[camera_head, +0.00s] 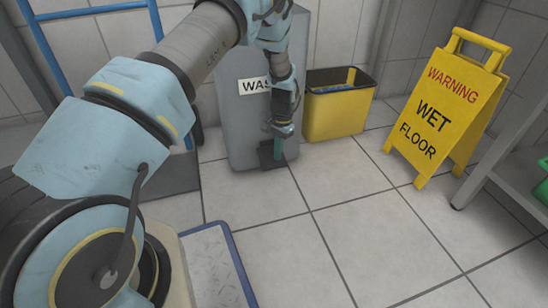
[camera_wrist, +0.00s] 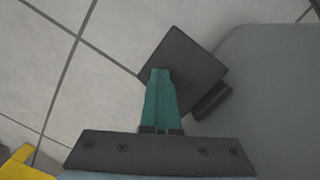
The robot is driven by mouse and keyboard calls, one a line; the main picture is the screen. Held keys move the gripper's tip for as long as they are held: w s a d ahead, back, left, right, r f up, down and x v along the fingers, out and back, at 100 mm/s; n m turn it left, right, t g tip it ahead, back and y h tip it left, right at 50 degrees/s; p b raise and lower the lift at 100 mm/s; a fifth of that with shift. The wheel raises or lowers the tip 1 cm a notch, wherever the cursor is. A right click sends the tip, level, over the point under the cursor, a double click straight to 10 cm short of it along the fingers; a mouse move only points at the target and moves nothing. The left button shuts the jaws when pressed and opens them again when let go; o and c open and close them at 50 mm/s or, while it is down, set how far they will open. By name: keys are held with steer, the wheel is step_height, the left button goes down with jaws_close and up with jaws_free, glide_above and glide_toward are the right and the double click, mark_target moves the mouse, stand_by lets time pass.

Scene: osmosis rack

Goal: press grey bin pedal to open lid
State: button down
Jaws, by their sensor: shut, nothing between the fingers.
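The grey bin (camera_head: 240,105) stands against the back wall with a partly hidden "WAS…" label. My arm crosses in front of its top, so I cannot see the lid fully. The dark pedal (camera_head: 268,156) sticks out at the bin's foot. My gripper (camera_head: 278,152) points down at the pedal with its teal fingers together and empty. In the wrist view the fingertips (camera_wrist: 160,72) overlap the dark square pedal (camera_wrist: 188,68), next to the grey bin side (camera_wrist: 275,90). I cannot tell whether they touch it.
A yellow bucket (camera_head: 335,114) stands right of the bin. A yellow wet floor sign (camera_head: 440,112) stands further right, near a metal shelf (camera_head: 515,150). A blue-framed cart (camera_head: 160,180) is at the left.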

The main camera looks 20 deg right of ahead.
steer(key=shift+w+d+r, duration=0.15)
steer(key=shift+w+d, duration=0.05)
steer(key=shift+d, duration=0.35)
steer(key=shift+w+d+r, duration=0.1)
steer(key=shift+w+d, duration=0.1)
steer(key=shift+d, duration=0.3)
steer(key=shift+r, duration=0.1)
step_height(320, 180, up, 10)
steer(key=p, duration=0.5)
steer(key=shift+d+r, duration=0.25)
steer(key=shift+d, duration=0.15)
